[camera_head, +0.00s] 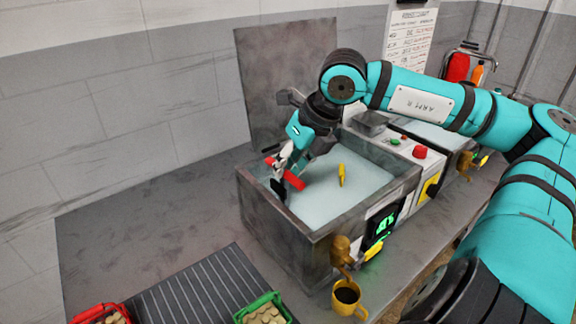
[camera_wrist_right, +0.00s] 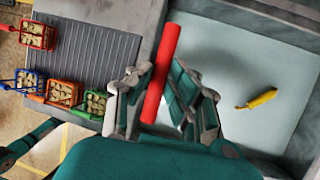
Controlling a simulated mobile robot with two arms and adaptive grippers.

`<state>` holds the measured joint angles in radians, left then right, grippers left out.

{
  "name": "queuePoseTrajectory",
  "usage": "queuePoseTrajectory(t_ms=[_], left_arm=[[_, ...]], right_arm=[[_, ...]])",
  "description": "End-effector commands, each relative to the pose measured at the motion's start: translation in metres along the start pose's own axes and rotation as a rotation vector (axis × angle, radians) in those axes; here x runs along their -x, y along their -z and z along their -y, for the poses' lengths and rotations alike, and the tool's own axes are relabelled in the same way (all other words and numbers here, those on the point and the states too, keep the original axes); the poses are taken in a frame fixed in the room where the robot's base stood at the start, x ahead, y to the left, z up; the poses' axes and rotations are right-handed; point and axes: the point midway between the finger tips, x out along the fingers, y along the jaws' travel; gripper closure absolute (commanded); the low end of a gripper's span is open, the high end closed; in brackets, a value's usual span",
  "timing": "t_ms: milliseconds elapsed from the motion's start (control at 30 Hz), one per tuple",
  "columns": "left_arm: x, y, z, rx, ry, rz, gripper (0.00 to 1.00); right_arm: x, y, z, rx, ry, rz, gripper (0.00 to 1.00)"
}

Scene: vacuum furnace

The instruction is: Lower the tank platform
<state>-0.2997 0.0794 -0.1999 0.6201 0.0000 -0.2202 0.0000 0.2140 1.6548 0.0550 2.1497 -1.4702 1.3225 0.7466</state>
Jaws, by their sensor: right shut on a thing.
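The tank (camera_head: 285,232) is a grey open box with a pale blue-white surface inside; I cannot tell the platform from the water. A red bar (camera_head: 294,181) lies over the tank's left part, and it also shows in the wrist view (camera_wrist_right: 162,70). My right gripper (camera_head: 280,172) reaches down into the tank's left side and is shut around the red bar. In the wrist view its fingers (camera_wrist_right: 158,90) lie on both sides of the bar. A yellow piece (camera_head: 341,175) is apart from the gripper, near the tank's middle. My left gripper is not in view.
A grey plate (camera_head: 285,80) stands upright behind the tank. A yellow cup (camera_head: 349,298) with dark contents stands by the tank's front tap (camera_head: 342,252). A ribbed grey rack (camera_head: 205,288) and small filled baskets, one green (camera_head: 287,305), lie at front left. A red button (camera_head: 419,152) is at right.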

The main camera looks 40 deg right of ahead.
Motion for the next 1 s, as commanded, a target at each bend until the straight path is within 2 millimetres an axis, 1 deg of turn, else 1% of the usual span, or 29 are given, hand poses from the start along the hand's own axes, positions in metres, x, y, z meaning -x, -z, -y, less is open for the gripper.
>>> queuePoseTrajectory(t_ms=[33,67,200,233,533,667,900,1000], left_arm=[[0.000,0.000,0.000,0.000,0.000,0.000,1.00],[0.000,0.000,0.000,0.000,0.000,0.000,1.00],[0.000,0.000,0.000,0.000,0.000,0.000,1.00],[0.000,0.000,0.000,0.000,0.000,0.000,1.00],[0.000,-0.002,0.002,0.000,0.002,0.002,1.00],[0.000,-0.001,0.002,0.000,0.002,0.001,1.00],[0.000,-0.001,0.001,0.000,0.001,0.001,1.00],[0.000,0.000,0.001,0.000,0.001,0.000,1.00]], right_arm=[[-0.004,0.005,0.000,-0.001,0.000,-0.020,1.00],[-0.004,0.006,0.000,-0.001,0.000,-0.021,0.81],[-0.004,0.005,0.000,-0.001,0.000,-0.018,0.63],[-0.003,0.004,0.000,-0.001,0.000,-0.016,0.60],[-0.001,0.002,0.000,-0.001,0.000,-0.008,0.60],[0.006,0.001,0.000,-0.001,-0.001,-0.004,0.60],[0.031,0.000,0.000,-0.001,-0.002,0.000,0.60],[0.057,0.000,0.002,-0.002,0.006,-0.002,0.60]])
